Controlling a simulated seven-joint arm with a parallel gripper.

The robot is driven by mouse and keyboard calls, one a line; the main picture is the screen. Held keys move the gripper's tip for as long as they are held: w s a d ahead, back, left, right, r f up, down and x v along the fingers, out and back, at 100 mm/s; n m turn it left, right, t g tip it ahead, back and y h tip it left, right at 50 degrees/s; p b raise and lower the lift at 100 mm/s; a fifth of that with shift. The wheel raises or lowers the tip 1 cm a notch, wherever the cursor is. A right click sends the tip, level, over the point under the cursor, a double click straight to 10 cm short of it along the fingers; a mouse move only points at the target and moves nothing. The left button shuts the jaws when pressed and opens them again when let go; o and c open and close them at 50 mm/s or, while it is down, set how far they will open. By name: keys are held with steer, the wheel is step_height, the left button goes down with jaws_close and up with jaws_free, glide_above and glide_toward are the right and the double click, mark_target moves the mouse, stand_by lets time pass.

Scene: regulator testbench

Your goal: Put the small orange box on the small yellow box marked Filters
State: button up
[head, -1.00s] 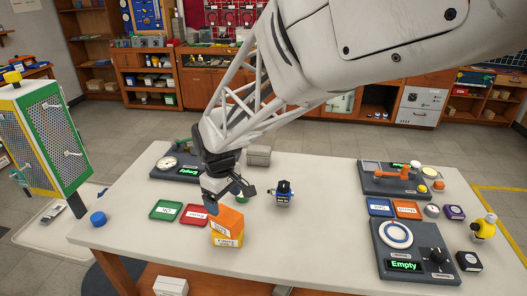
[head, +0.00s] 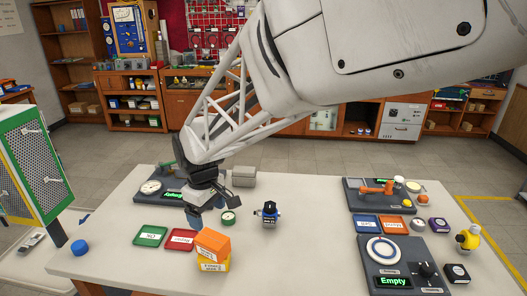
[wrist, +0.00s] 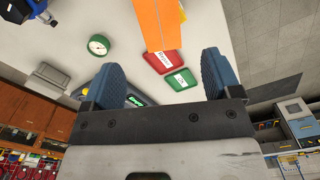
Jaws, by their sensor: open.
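The small orange box (head: 213,242) rests on top of the small yellow box (head: 214,264) near the front edge of the table, slightly askew to it. The yellow box's label faces front but is too small to read. The orange box also shows at the top of the wrist view (wrist: 156,22), with a sliver of yellow at its right. My gripper (head: 212,206) is open and empty, behind and a little above the stacked boxes, apart from them. Its two blue fingers stand wide apart in the wrist view (wrist: 160,72).
A green tray (head: 150,236) and a red tray (head: 181,239) lie left of the boxes. A round gauge (head: 228,217) and a blue-black device (head: 268,212) stand behind and right. A blue cap (head: 79,247) is far left.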

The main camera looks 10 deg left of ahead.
steer(key=shift+d, duration=0.15)
steer(key=s+d+r+m+t, duration=0.1)
steer(key=s+d+r+m, duration=0.15)
steer(key=d, duration=0.85)
steer(key=s+d+r+m, duration=0.2)
steer(key=d+r+m, duration=0.2)
steer(key=d, duration=0.7)
steer(key=s+d+m+t, duration=0.1)
steer(key=s+d+m, duration=0.6)
steer(key=s+d, duration=0.7)
steer(key=shift+d+r+t, duration=0.25)
steer(key=shift+d+t, duration=0.05)
steer(key=shift+d, duration=0.75)
